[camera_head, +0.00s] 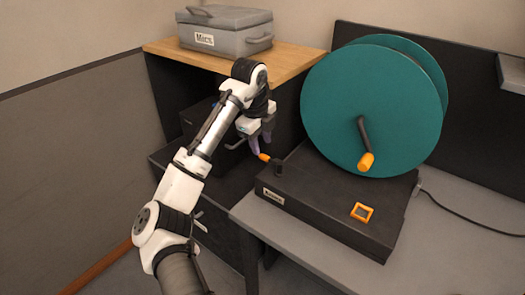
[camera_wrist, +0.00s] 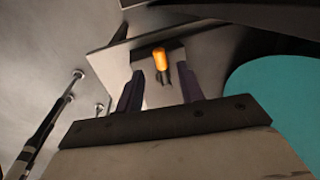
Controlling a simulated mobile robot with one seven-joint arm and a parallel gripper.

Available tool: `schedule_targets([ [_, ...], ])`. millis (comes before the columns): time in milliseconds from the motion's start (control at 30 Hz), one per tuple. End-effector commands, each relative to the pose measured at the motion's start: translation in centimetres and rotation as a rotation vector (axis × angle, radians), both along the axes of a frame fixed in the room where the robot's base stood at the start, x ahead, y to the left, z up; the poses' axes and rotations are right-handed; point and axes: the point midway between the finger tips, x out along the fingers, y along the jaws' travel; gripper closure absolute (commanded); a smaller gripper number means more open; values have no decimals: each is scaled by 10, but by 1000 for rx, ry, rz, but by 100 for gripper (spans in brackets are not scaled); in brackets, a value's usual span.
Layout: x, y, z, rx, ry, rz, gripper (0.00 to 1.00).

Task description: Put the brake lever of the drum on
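The teal drum (camera_head: 340,95) stands on a black base (camera_head: 330,215) on the grey table. The brake lever (camera_head: 264,157) has an orange grip and a black stem at the base's left back corner, with its grip tilted up to the left. My gripper (camera_head: 261,147) is just above the grip, fingers pointing down. In the wrist view the gripper (camera_wrist: 161,85) has its fingers well apart, and the orange grip of the lever (camera_wrist: 160,58) shows between them, beyond the tips. Nothing is held, and I cannot see contact.
A black crank with an orange knob (camera_head: 366,162) is on the drum's face. An orange square frame (camera_head: 361,212) is on the base. A grey case labelled Mics (camera_head: 225,32) sits on a wooden cabinet top (camera_head: 290,68) behind my arm. A cable (camera_head: 470,222) runs right.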

Motion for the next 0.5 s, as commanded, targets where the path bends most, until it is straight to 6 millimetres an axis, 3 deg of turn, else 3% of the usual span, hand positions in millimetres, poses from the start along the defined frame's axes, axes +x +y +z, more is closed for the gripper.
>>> schedule_targets([
  [200, 5, -3, -32, 1, 0, 1, 62],
  [500, 8, -5, -46, -1, -2, 1, 62],
])
